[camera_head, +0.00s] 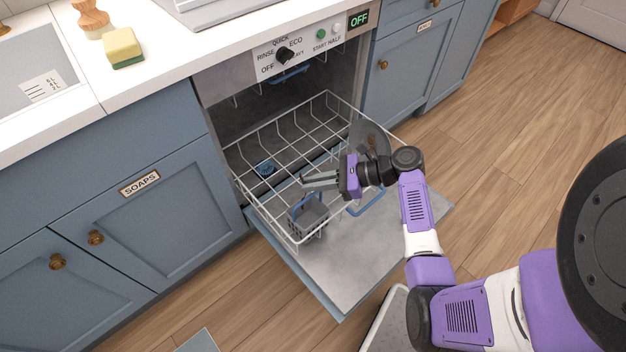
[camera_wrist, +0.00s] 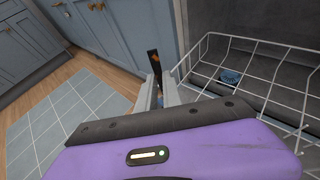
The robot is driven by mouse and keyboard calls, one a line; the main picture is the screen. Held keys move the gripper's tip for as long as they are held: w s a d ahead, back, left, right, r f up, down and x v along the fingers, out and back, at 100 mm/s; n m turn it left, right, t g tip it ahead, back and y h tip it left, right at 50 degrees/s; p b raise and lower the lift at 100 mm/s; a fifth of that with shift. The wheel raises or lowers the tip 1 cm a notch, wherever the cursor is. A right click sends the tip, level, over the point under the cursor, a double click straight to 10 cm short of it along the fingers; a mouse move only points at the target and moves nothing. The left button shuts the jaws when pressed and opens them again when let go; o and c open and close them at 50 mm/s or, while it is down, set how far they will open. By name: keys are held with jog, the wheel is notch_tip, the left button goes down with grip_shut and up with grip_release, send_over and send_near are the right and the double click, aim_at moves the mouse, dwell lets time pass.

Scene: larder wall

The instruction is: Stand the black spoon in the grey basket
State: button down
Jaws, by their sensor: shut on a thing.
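The grey basket (camera_head: 309,217) with a blue handle sits at the front left corner of the white wire rack (camera_head: 300,132), which is pulled out over the open dishwasher door. My gripper (camera_head: 304,182) is above the basket, its fingers pointing left. In the wrist view my gripper (camera_wrist: 157,88) is shut on the black spoon (camera_wrist: 154,62), which sticks out beyond the fingertips. I cannot make out the spoon in the head view. The basket does not show clearly in the wrist view.
A small blue item (camera_head: 265,167) lies in the rack's left part; it also shows in the wrist view (camera_wrist: 230,76). A round grey translucent thing (camera_head: 369,137) stands at the rack's right side, near my wrist. Blue cabinets (camera_head: 150,195) flank the dishwasher.

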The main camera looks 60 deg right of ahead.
aim_at(311, 197)
jog(key=shift+f+b, duration=0.8)
jog(key=shift+f, duration=1.35)
jog(key=shift+s+a+f, duration=0.1)
jog(key=shift+f, duration=0.4)
jog(key=c, duration=1.4)
grip_release()
jog(key=shift+c, duration=0.2)
jog(key=shift+a, duration=0.2)
jog(key=w+r+p+v, duration=0.1)
jog(key=p+v, duration=0.1)
jog(key=v, duration=0.6)
jog(key=shift+s+d, duration=0.2)
jog(key=shift+d, duration=0.25)
jog(key=shift+r, duration=0.15)
